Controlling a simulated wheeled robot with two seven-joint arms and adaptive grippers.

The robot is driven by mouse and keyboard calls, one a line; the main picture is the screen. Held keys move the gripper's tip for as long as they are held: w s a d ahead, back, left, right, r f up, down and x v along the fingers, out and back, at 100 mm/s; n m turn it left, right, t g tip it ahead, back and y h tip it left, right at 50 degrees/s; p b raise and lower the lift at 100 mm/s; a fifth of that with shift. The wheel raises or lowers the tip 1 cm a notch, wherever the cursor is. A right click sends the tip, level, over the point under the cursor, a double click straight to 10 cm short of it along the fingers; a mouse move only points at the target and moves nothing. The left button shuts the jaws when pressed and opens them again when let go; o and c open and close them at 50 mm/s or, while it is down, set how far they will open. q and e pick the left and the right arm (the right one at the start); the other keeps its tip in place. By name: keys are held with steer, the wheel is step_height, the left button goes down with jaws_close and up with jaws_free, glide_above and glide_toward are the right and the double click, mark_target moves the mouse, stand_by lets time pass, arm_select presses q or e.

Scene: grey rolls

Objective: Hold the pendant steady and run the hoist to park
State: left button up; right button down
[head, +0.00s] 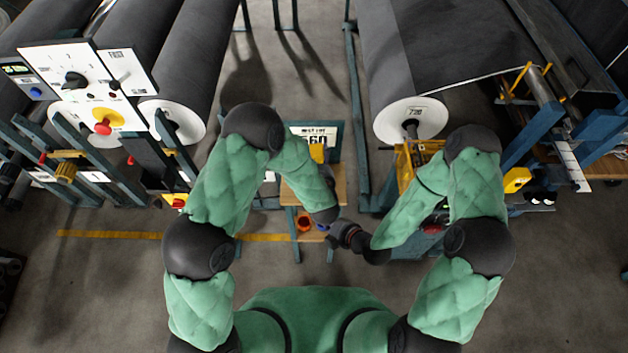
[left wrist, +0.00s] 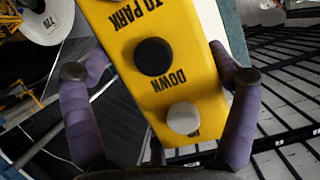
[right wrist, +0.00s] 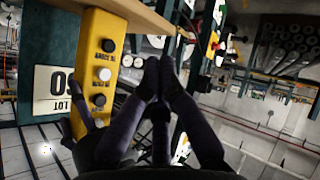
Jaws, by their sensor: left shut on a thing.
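The yellow pendant (left wrist: 160,75) stands between the two purple-padded fingers of my left gripper (left wrist: 160,74), which is shut on it. Its printed labels, TO PARK and DOWN, appear upside down in the left wrist view. A black button sits between them and a pale button is near the end. The right wrist view shows several buttons along the pendant (right wrist: 97,75), with a left finger beside it. My right gripper (right wrist: 157,68) is shut and empty, its fingertips together beside the pendant, apart from the buttons in the picture. In the head view the hands crowd together and their fingers are hard to separate.
A stand carries a white 60 sign (head: 312,135) and a wooden shelf (head: 330,183). Large grey rolls (head: 180,60) hang at left, and another (head: 390,60) at right. A control panel (head: 85,85) is at far left. Floor is clear in front of the stand.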

steer(key=r+n, duration=0.1)
steer(key=a+r+n+t+y, duration=0.1)
steer(key=n, duration=0.1)
steer(key=a+r+n, duration=0.1)
steer(key=shift+w+n+t, duration=0.3)
steer(key=shift+w, duration=0.1)
steer(key=w, duration=0.8)
steer(key=shift+w+a, duration=0.25)
steer(key=shift+w, duration=0.05)
